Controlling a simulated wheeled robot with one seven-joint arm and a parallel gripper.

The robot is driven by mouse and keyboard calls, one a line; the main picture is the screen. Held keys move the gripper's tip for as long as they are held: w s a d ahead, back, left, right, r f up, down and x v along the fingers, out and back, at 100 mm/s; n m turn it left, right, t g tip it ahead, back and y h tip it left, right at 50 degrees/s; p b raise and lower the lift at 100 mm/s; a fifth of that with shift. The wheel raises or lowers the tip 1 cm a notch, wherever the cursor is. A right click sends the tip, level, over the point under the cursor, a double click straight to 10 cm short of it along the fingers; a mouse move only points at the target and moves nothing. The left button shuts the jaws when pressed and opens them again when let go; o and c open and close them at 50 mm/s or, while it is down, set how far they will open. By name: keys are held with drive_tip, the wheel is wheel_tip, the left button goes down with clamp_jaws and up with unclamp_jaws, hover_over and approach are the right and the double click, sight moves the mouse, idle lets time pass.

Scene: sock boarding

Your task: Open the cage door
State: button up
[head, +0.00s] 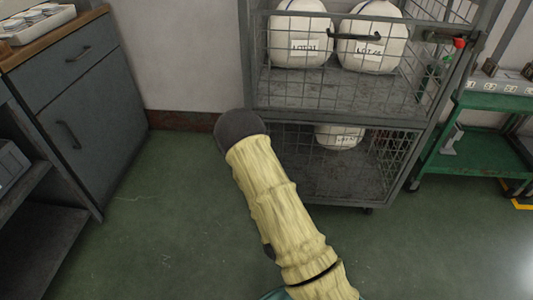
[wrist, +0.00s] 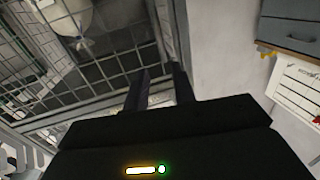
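The wire cage (head: 338,118) stands at the upper middle of the head view, with a grey frame and two levels. Its mesh door (head: 340,62) spans the front of the upper level and looks shut. A dark bar handle (head: 354,37) is on the door. A latch with a red knob (head: 459,43) is at the cage's upper right. In the wrist view, my gripper (wrist: 161,74) has its two dark fingers apart, with nothing seen between them. They point toward the cage mesh (wrist: 95,65) and a frame post (wrist: 167,35). Contact cannot be told. The head view does not show the gripper.
White sacks (head: 300,35) sit inside the cage. A dark cabinet (head: 85,110) stands at left, with a shelf unit (head: 40,230) in front. A green trolley (head: 470,150) stands close on the cage's right. The green floor (head: 180,220) before the cage is clear.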

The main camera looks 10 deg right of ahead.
drive_tip(key=w+b, duration=0.2)
drive_tip(key=w, duration=0.2)
drive_tip(key=w+d+b, duration=0.1)
drive_tip(key=w+b, duration=0.1)
drive_tip(key=w, duration=0.3)
drive_tip(key=w+b, duration=0.2)
drive_tip(key=w, duration=0.2)
drive_tip(key=shift+w+d+r, duration=0.3)
drive_tip(key=shift+w+r, duration=0.05)
drive_tip(key=shift+r, duration=0.05)
idle(0.4)
clamp_jaws()
